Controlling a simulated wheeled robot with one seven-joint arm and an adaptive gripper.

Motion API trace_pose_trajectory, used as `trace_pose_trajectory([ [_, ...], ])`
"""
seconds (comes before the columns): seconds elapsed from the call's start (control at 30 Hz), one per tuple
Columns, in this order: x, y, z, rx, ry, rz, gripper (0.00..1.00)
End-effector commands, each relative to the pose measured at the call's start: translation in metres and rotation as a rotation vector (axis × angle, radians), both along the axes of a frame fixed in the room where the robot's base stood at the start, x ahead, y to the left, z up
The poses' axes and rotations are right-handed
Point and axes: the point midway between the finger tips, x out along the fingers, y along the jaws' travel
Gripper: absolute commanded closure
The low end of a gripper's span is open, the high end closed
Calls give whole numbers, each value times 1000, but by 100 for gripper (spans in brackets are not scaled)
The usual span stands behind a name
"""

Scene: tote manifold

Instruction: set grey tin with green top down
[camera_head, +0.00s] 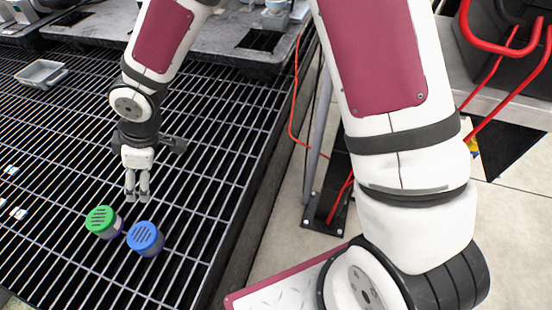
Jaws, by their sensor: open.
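The black grating (190,215) is mostly clear around the tins. A small grey tray (41,74) lies at the upper left. Grey machine plates (190,45) border the far side. An orange cable (294,95) runs past the right edge.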

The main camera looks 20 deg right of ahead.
Motion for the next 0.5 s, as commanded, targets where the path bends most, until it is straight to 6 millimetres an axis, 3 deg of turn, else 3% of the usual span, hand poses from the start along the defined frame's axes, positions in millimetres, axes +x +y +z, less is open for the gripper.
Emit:
trace_pose_trajectory([
  [0.1,4,-64,31,-143,-27,-130,23],
  [0.27,-9,-145,76,-293,-33,-341,23],
  [0.5,-67,-243,144,-408,0,-691,23],
])
